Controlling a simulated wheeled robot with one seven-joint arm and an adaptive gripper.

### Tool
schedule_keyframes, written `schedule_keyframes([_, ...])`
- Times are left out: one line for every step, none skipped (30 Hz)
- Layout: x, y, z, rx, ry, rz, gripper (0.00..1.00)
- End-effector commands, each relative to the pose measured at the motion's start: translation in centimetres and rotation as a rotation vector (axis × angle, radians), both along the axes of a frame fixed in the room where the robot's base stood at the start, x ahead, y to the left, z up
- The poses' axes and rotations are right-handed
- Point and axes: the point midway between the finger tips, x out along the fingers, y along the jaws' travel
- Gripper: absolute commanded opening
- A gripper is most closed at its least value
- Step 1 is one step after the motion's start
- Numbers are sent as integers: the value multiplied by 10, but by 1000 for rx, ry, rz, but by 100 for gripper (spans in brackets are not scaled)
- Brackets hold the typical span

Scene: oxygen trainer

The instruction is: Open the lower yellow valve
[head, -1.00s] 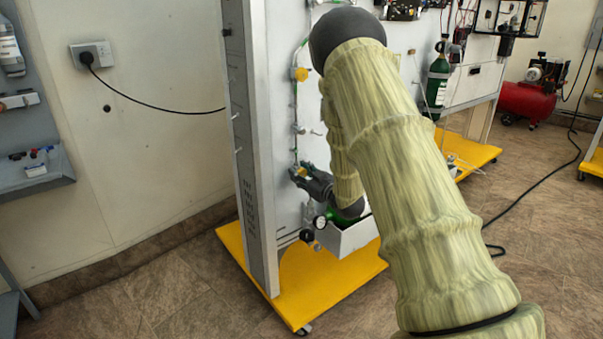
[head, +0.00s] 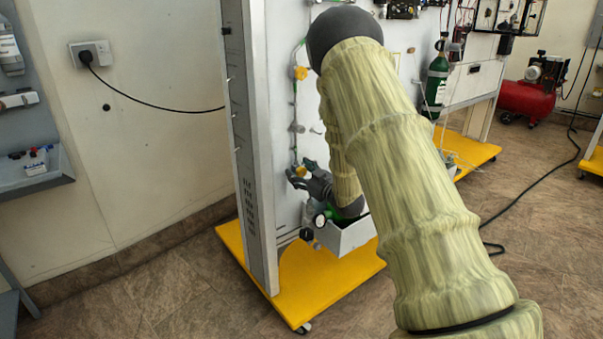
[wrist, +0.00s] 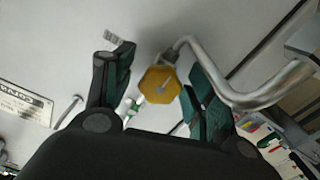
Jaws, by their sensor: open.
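The lower yellow valve (head: 302,172) is on the upright panel, low on a thin vertical pipe. No finger visibly touches the knob. A second yellow valve (head: 300,73) is higher on the same pipe. The depth of the knob between the fingers is hard to tell.
A bent metal pipe (wrist: 250,98) runs past the right finger. A white box (head: 345,237) with a green cylinder and a gauge (head: 320,221) is below my gripper. The panel has a yellow base (head: 310,292). My arm hides part of the panel.

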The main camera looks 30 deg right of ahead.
Motion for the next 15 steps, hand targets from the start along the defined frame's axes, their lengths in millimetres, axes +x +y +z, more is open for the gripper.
schedule_keyframes([-1, 0, 0, 0, 0, 0, 56])
schedule_keyframes([-2, 0, 0, 0, 0, 0, 56])
schedule_keyframes([-4, -1, 0, 0, 0, 0, 56])
schedule_keyframes([-7, -1, 0, 1, 0, 0, 56])
schedule_keyframes([-10, -1, 0, 1, 0, -1, 56])
schedule_keyframes([-15, -2, 0, 1, 1, -1, 56])
schedule_keyframes([-19, -2, 0, 2, 1, -1, 56])
schedule_keyframes([-24, -3, 0, 2, 2, -2, 56])
schedule_keyframes([-31, -4, -1, 2, 1, -3, 56])
schedule_keyframes([-36, -4, 0, 2, 1, -3, 56])
schedule_keyframes([-42, -5, 0, 2, 2, -2, 56])
schedule_keyframes([-50, -5, 0, 2, 2, -2, 56])
schedule_keyframes([-55, -5, 0, 2, 1, -1, 56])
schedule_keyframes([-61, -5, 0, 3, 1, -2, 56])
schedule_keyframes([-68, -6, 0, 2, 2, -2, 56])
